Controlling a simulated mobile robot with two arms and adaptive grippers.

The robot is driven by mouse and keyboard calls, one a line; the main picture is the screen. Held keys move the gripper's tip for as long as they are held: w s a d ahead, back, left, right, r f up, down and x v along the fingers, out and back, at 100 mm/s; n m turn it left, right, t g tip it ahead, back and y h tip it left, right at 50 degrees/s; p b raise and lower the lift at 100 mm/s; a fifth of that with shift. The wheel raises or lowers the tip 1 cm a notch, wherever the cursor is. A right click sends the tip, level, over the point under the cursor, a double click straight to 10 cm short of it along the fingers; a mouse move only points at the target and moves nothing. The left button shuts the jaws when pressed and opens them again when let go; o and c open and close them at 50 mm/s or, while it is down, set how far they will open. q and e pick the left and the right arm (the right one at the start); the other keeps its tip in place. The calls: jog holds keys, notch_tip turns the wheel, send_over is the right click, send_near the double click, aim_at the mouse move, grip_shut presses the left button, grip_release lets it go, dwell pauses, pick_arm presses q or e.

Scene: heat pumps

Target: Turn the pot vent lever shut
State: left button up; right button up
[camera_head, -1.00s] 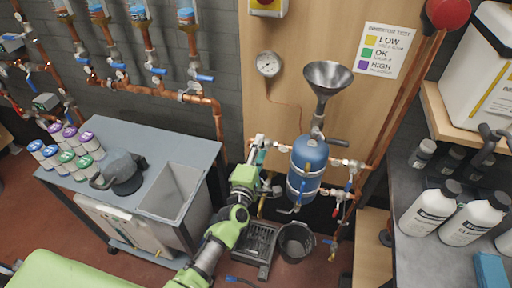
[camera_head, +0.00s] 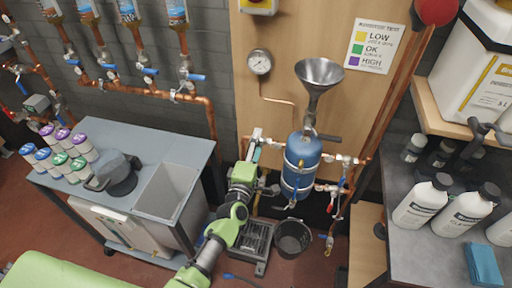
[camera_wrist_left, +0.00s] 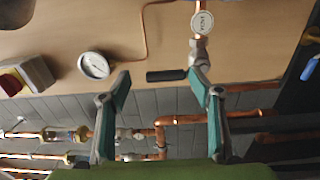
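The blue pot (camera_head: 301,165) hangs upright before the wooden board, under a grey funnel (camera_head: 320,75). A dark handle (camera_head: 328,138) sticks out to the right of its neck. My left gripper (camera_head: 256,143) is just left of the pot. In the left wrist view its two teal-and-grey fingers (camera_wrist_left: 160,76) are spread apart. A black lever (camera_wrist_left: 166,75) lies between their tips in the picture, its base by the right finger; I cannot tell whether they touch. A round white tag (camera_wrist_left: 202,22) with sideways lettering is by that valve. My right gripper is not in view.
A pressure gauge (camera_head: 259,62) is on the board. A black bucket (camera_head: 293,238) and a floor grate (camera_head: 251,242) are below. A grey sink bench (camera_head: 125,140) is at left. A counter with white bottles (camera_head: 422,203) is at right. Copper pipes run close around the pot.

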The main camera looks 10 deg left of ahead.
pick_arm(q)
jog(key=shift+f, duration=0.15)
jog(key=s, duration=1.2)
jog(key=shift+a, duration=0.15)
jog(key=shift+f, duration=0.1)
